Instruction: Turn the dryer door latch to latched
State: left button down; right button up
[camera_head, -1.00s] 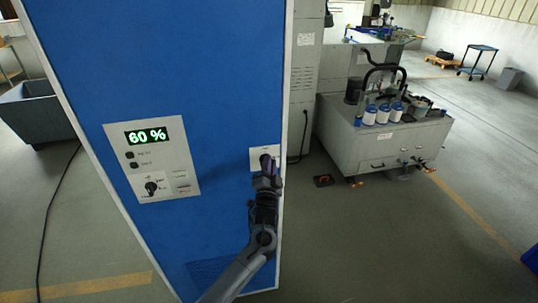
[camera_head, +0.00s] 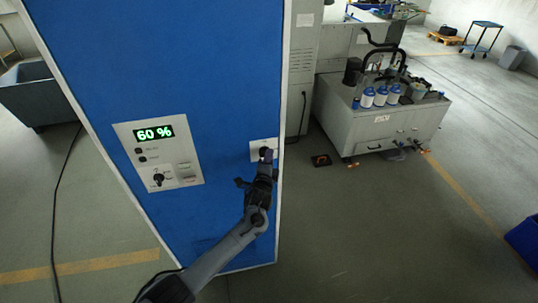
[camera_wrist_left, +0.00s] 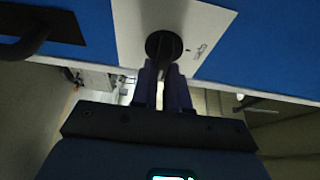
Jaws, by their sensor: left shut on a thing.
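The blue dryer door (camera_head: 205,75) fills the left middle of the head view. Its latch (camera_wrist_left: 163,46) is a dark round knob on a pale plate (camera_wrist_left: 205,22), near the door's right edge. The plate also shows in the head view (camera_head: 256,145). My left gripper (camera_head: 265,157) reaches up to the plate from below. In the left wrist view, its two fingers (camera_wrist_left: 162,88) are closed around the latch's dark handle. The fingers hide part of the handle, and I cannot read its exact angle. My right gripper is not in view.
A control panel (camera_head: 160,157) reading 60 % sits on the door left of my arm. In the left wrist view, a dark handle (camera_wrist_left: 35,30) sits left of the latch plate. A grey cart (camera_head: 375,125) with several bottles stands to the right. Floor between is mostly clear.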

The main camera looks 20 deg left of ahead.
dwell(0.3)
pick_arm(q)
jog(key=c, duration=1.1)
grip_release()
jog(key=shift+s, duration=0.1)
jog(key=v, duration=1)
jog(key=shift+s+d, duration=0.15)
jog(key=shift+s, duration=0.15)
